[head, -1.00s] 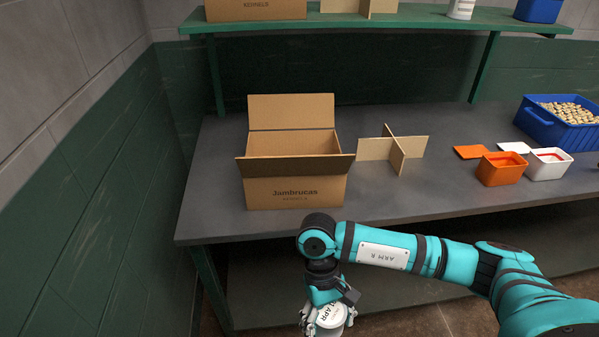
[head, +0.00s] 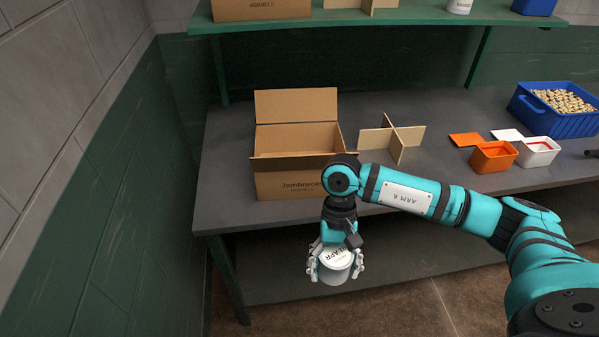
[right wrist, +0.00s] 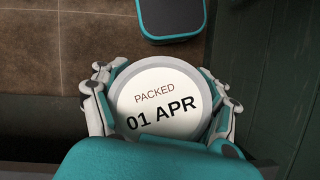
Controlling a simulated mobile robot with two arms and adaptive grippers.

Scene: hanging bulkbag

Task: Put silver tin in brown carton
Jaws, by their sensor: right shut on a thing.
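The silver tin (head: 337,271) has a white lid that reads "PACKED 01 APR"; the lid (right wrist: 160,100) fills the middle of the right wrist view. My right gripper (head: 335,268) is shut on the tin, with fingers on both sides of it. It holds the tin in front of the table's front edge, above floor level. The brown carton (head: 292,184), marked "Jambrucas Kernels", stands open on the table with its flaps spread. My right arm covers the carton's front right corner. My left gripper is not in view.
A cardboard divider (head: 388,137) stands right of the carton on the grey table (head: 232,160). An orange tub (head: 493,156), a white tub (head: 538,152) and a blue crate of nuts (head: 555,122) are farther right. A green shelf (head: 400,17) runs above; a wall is at left.

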